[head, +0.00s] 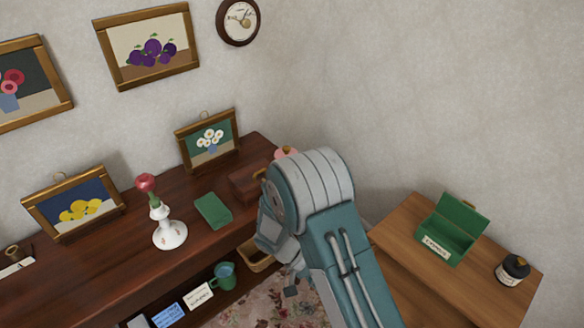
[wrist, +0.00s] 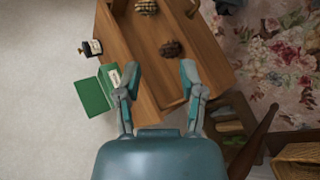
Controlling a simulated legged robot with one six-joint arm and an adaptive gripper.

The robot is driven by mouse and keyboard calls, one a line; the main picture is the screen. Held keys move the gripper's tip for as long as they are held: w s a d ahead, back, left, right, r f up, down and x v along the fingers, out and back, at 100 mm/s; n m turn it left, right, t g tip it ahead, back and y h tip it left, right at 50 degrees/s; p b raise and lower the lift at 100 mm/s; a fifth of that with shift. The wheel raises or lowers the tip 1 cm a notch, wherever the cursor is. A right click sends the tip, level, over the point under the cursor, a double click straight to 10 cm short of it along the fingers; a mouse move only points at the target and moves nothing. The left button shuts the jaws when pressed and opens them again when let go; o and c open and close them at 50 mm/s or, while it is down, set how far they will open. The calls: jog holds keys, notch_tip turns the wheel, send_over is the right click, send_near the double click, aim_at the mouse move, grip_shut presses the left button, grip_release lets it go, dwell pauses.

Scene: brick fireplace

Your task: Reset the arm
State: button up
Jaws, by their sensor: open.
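My teal and grey arm (head: 350,260) rises from the bottom of the head view and bends over at its top, in front of the corner between desk and side table. My gripper (wrist: 160,75) is open in the wrist view, its two fingers spread apart with nothing between them. It is above the wooden side table (wrist: 120,45), pointing down at it. In the head view the arm hides part of the gripper.
The dark desk (head: 100,262) bears a white vase (head: 168,232) with a red flower, a green book (head: 213,210) and framed pictures.

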notch_tip(320, 180, up, 11)
jog(key=d+t+y, duration=0.1)
jog(key=d+y, duration=0.1)
jog(key=y, duration=0.1)
jog(key=s+d+r+t+y, duration=0.1)
jog(key=s+r+t+y, duration=0.1)
jog(key=r, duration=0.5)
jog(key=s+d+r+n+t+y, duration=0.1)
jog(key=s+d+r+t+y, duration=0.1)
jog(key=s+r+t, duration=0.2)
jog(key=s+d+r+t+y, duration=0.2)
jog(key=s+r, duration=0.4)
jog(key=r, duration=0.5)
jog(key=shift+s+n+t, duration=0.15)
jog(key=shift+n+t, duration=0.15)
jog(key=shift+t, duration=0.2)
jog(key=shift+d, duration=0.15)
